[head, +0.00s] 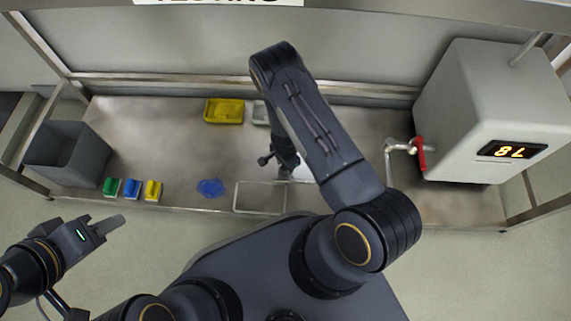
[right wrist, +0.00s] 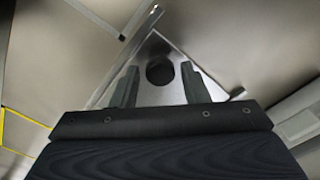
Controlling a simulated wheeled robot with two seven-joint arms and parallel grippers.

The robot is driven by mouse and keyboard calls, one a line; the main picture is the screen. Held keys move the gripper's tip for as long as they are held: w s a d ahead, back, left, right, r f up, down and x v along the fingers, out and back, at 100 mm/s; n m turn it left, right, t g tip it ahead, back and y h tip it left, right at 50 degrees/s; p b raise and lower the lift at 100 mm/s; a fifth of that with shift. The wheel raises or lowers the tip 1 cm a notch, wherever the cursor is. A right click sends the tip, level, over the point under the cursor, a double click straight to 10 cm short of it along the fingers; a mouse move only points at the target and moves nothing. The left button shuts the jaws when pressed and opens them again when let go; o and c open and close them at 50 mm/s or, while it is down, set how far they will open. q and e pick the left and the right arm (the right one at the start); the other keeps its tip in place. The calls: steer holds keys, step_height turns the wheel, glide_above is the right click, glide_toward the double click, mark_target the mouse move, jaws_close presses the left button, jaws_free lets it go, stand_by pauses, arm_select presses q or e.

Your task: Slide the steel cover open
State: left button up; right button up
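The steel cover (right wrist: 150,45) is a bright flat plate with a dark round knob (right wrist: 160,70) on it, seen in the right wrist view. My right gripper (right wrist: 160,86) is open, with its two fingers apart on either side of the knob; I cannot tell whether they touch it. In the head view, a small pale part of the cover (head: 303,173) shows beside my right arm, which hides the rest. A thin rectangular frame (head: 236,197) lies left of it at the front of the bench. My left gripper (head: 110,225) is off the bench's front left; its finger gap is not clear.
The steel bench (head: 160,120) carries a grey bin (head: 68,150), small green (head: 111,186), blue (head: 131,188) and yellow (head: 153,190) items, a blue crumpled thing (head: 210,187) and a yellow tray (head: 224,111). A grey machine (head: 470,95) with a red-handled tap (head: 420,153) stands right.

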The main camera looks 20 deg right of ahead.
steer(key=shift+o, duration=0.7)
steer(key=shift+r, duration=0.1)
step_height(320, 180, up, 8)
steer(key=p, duration=0.3)
steer(key=shift+f+p, duration=0.2)
steer(key=shift+p, duration=0.1)
steer(key=shift+s, duration=0.1)
